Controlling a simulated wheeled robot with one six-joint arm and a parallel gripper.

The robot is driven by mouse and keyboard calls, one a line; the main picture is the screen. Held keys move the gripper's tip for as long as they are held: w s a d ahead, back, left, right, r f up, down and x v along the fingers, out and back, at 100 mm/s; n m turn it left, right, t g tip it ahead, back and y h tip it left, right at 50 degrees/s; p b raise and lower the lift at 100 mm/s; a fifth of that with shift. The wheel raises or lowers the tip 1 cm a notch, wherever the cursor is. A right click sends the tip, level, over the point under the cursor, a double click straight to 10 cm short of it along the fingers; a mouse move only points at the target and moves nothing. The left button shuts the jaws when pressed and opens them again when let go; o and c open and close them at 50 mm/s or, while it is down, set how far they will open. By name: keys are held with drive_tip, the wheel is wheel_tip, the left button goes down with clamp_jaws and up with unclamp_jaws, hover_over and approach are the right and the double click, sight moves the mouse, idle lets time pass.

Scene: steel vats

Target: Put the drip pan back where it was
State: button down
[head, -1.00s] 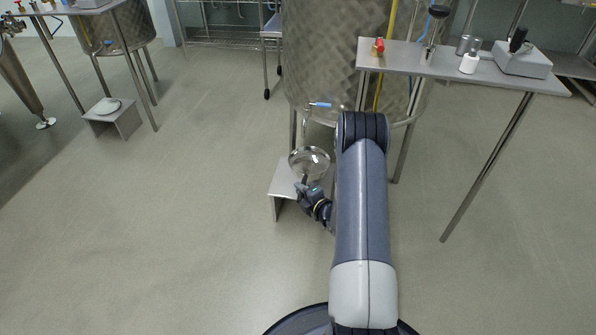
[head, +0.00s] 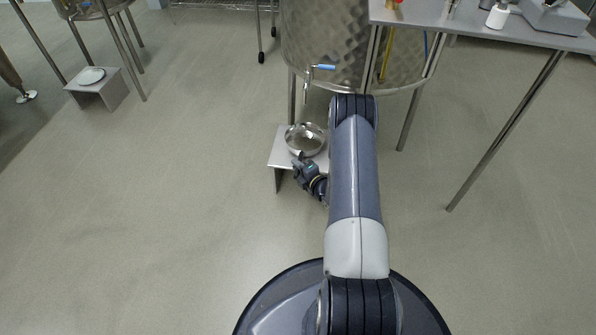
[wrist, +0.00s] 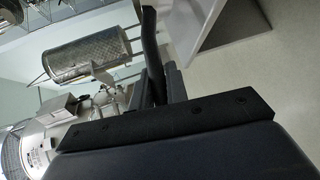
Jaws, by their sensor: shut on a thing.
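The drip pan (head: 305,139) is a round, shiny steel dish in the head view. It is over the top of a low grey stand (head: 283,157), under the valve of the near vat. My gripper (head: 299,161) is shut on the pan's near edge. I cannot tell whether the pan rests on the stand or hangs just above it. A pale panel, likely the stand (wrist: 222,25), is at the top there.
The near steel vat (head: 335,45) has a blue-handled valve (head: 320,67) above the pan. A grey table (head: 480,22) with legs stands at right. Another stand (head: 105,93) with a round dish (head: 91,75) is at far left. The floor at left is clear.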

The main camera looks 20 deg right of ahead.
drive_tip(key=shift+f, duration=0.5)
drive_tip(key=shift+f, duration=0.2)
drive_tip(key=c, duration=1.4)
unclamp_jaws()
drive_tip(key=shift+r, duration=0.2)
drive_tip(key=shift+s+r, duration=0.1)
drive_tip(key=shift+s, duration=0.15)
drive_tip(key=p+v, duration=0.3)
drive_tip(key=v, duration=0.8)
drive_tip(key=shift+s+p, duration=0.25)
drive_tip(key=shift+p, duration=0.15)
